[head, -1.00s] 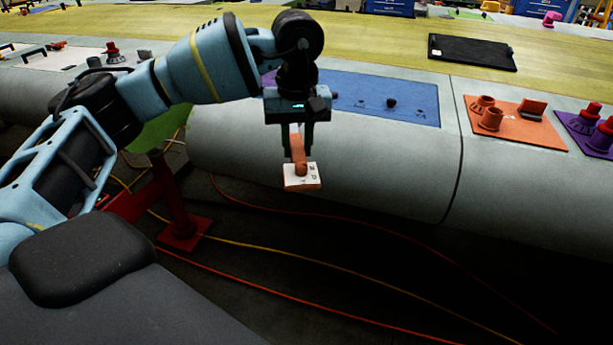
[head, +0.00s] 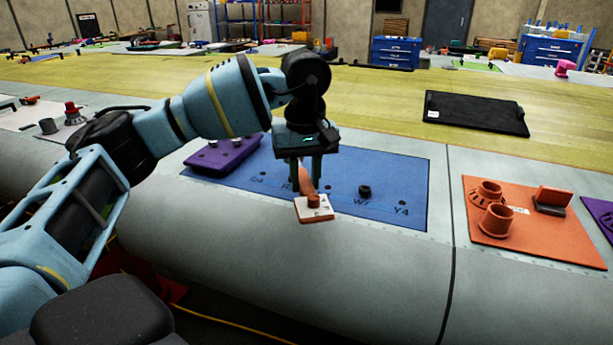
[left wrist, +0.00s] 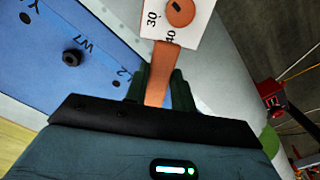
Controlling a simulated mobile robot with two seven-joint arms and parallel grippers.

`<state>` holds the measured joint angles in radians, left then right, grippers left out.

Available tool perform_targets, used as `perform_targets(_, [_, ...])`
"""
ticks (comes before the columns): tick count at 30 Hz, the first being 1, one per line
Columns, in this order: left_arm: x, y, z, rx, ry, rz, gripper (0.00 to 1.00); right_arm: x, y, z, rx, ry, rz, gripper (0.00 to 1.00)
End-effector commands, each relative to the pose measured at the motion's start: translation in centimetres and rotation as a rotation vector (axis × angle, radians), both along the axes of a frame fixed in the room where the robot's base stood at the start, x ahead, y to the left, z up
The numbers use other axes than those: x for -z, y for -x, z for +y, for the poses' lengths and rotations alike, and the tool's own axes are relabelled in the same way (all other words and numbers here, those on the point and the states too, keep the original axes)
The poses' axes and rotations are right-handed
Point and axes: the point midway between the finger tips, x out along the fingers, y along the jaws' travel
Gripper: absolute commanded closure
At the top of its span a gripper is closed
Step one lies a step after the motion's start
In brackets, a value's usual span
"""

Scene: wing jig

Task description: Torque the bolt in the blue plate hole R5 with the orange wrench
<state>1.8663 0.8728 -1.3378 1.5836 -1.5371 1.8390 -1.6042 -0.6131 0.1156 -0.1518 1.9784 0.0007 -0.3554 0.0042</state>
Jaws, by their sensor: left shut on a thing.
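My left gripper (head: 306,178) is shut on the orange wrench (head: 308,184), which hangs below the fingers in the head view. The wrench's white head with numbers (head: 314,209) overlaps the lower edge of the blue plate (head: 345,208) in that view. In the left wrist view the wrench (left wrist: 162,70) points away from the fingers (left wrist: 163,88). The blue plate (left wrist: 40,65) lies to its left there. A dark bolt (head: 364,192) stands near the W7 label. It also shows in the left wrist view (left wrist: 72,57). Hole R5 is hidden behind my gripper. My right gripper is not in view.
A purple block (head: 222,155) lies at the plate's upper left. An orange plate (head: 490,236) with orange cups stands to the right. A black tray (head: 476,112) lies on the yellow surface (head: 380,97) behind. A red stand (left wrist: 270,95) shows in the left wrist view.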

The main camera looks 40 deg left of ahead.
Motion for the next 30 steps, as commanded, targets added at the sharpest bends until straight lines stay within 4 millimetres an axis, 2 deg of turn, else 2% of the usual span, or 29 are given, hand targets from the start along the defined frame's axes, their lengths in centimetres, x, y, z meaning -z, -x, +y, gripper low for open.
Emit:
perform_targets(11, [0.1,0.0,0.0,0.001,0.0,-0.001,1.0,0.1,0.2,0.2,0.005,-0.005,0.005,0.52])
perform_targets(30, [4.3,0.0,0.0,0.0,0.001,-0.001,1.0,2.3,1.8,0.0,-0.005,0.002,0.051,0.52])
